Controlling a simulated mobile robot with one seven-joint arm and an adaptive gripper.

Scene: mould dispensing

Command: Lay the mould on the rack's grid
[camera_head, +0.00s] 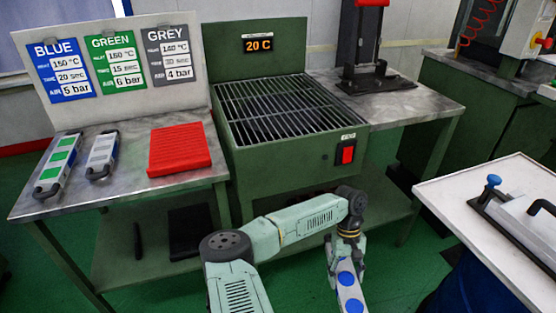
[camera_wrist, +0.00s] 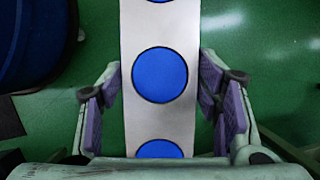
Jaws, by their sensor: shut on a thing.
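The mould is a pale strip with blue round spots; in the head view it (camera_head: 347,292) hangs low at the bottom, right of centre. In the wrist view the mould (camera_wrist: 160,111) runs lengthwise between my fingers. My gripper (camera_wrist: 160,118) is shut on it, one finger at each long side. In the head view my gripper (camera_head: 346,250) is in front of the green rack, below its top. The rack's grid (camera_head: 280,112) is dark metal bars and is bare. The lower end of the mould is cut off by the frame.
A metal table (camera_head: 130,190) at left bears a green-marked mould (camera_head: 58,162), a grey-marked mould (camera_head: 102,152) and a red ribbed mat (camera_head: 179,148). A display (camera_head: 258,44) behind the grid reads 20 C. A red switch (camera_head: 347,153) is on the rack's front. A white table (camera_head: 500,215) stands at right.

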